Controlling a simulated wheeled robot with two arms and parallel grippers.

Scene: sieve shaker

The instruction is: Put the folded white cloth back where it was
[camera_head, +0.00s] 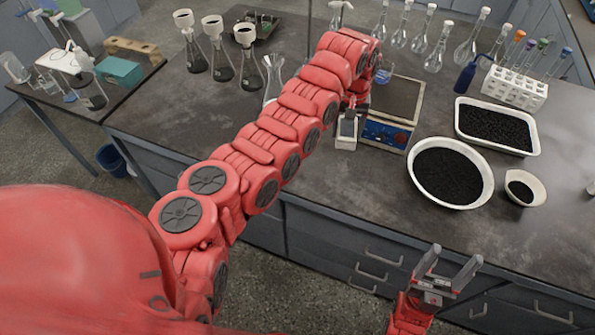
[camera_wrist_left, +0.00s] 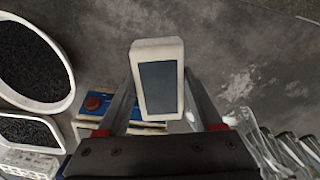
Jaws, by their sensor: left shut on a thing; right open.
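My left gripper (camera_head: 349,112) reaches over the bench and is shut on a small white block with a dark grey face (camera_head: 346,130). In the left wrist view my left gripper (camera_wrist_left: 160,100) has one finger on each side of this block (camera_wrist_left: 158,82). It looks stiff and boxy; I cannot tell whether it is the folded white cloth, and no other cloth is clearly seen. I cannot tell if the block touches the bench top. My right gripper (camera_head: 447,268) is open and empty, in front of the bench's near edge.
A blue-fronted balance (camera_head: 386,132) stands just right of the block. Further right are a round bowl (camera_head: 451,172), a tray (camera_head: 497,127) and a small bowl (camera_head: 525,187) of black grains. Several flasks (camera_head: 221,60) stand behind. The bench top (camera_head: 350,195) nearer is clear.

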